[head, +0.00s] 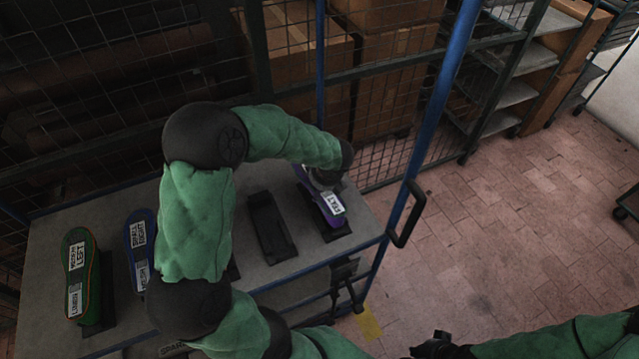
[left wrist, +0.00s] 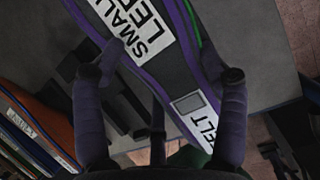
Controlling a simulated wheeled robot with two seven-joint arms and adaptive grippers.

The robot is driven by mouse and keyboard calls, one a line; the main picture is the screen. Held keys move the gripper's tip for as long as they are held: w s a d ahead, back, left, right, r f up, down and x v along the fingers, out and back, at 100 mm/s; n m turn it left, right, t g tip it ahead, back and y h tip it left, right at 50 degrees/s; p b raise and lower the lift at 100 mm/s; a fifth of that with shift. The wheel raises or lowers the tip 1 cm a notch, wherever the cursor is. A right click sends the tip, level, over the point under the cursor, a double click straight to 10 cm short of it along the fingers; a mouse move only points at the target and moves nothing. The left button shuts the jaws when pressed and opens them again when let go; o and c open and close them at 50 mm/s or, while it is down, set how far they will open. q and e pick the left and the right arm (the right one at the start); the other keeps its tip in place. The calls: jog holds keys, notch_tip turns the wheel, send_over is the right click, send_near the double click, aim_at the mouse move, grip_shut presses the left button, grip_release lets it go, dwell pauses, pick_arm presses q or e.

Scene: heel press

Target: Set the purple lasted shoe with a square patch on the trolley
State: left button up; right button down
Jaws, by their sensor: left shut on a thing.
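The purple lasted shoe (head: 318,198) is at the right end of the grey-topped trolley (head: 185,199), over a black rest (head: 332,234). I cannot tell whether it touches the rest. In the left wrist view the shoe (left wrist: 178,72) shows labels "SMALL LEFT" and "FELT", with a grey square patch beside "FELT". My left gripper (head: 325,177) is shut on the shoe from above, with its fingers (left wrist: 161,78) on either side. My right gripper (head: 440,346) is at the bottom edge of the head view, away from the trolley; its fingers are unclear.
An empty black rest (head: 271,228) stands left of the shoe. A green shoe (head: 77,270) and a blue shoe (head: 140,243) stand at the trolley's left. A blue post (head: 445,85) and a black handle (head: 408,214) rise at its right end. Tiled floor is clear to the right.

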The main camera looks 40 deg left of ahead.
pick_arm(q)
jog(key=shift+f+b, duration=0.4)
jog(key=shift+f, duration=0.05)
dwell(0.9)
jog(key=o, duration=1.8)
jog(key=shift+c, duration=0.2)
jog(key=v, duration=1.2)
jog(key=shift+s, duration=0.1)
